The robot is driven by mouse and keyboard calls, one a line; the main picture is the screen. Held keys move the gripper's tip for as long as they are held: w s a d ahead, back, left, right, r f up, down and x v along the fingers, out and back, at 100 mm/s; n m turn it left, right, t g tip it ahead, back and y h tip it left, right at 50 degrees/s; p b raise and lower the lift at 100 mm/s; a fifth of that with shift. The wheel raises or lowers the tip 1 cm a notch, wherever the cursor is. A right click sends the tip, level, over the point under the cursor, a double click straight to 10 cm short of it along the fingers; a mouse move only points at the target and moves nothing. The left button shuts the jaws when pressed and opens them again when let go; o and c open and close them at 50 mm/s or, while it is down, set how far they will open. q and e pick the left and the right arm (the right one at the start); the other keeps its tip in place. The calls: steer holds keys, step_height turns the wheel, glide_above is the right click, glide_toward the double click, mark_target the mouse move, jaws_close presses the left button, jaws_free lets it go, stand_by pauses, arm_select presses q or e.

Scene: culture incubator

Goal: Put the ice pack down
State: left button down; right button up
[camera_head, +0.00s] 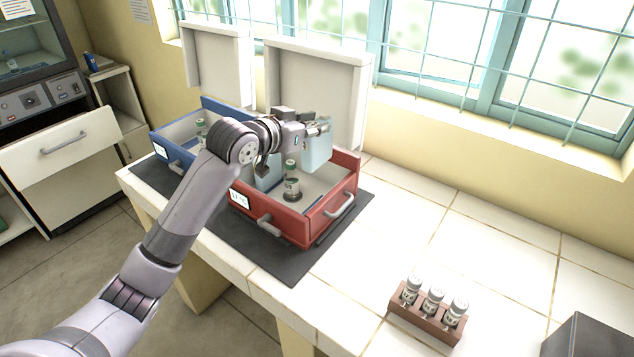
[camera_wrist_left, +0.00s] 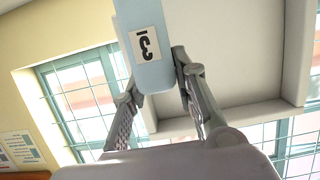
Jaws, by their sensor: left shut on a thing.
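My left gripper (camera_head: 318,128) is over the red cool box (camera_head: 318,222). It is shut on a pale blue ice pack (camera_head: 317,151), held upright above the box's right part. In the left wrist view the ice pack (camera_wrist_left: 143,45) has a label reading 13 and sits between the two fingers (camera_wrist_left: 160,90). Inside the red box stand a vial with a green cap (camera_head: 291,180) and another pale blue pack (camera_head: 268,177), partly hidden by my arm. My right gripper is not in view.
A blue box (camera_head: 168,153) stands left of the red one, both on a dark mat (camera_head: 285,262). Their white lids (camera_head: 312,90) stand open behind. A brown rack (camera_head: 424,323) with three vials is at the front right. The tiled counter (camera_head: 480,245) between is clear.

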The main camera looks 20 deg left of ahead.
mark_target(313, 153)
arm_select(q)
step_height(313, 153, down, 7)
steer(key=shift+f+p, duration=0.1)
steer(key=shift+p, duration=0.2)
step_height(313, 153, down, 7)
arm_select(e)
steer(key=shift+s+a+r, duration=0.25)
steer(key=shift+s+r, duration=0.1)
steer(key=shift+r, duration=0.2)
arm_select(q)
steer(key=shift+f, duration=0.1)
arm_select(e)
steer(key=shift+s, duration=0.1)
arm_select(q)
steer(key=shift+f, duration=0.2)
steer(key=c, duration=1.3)
jaws_free()
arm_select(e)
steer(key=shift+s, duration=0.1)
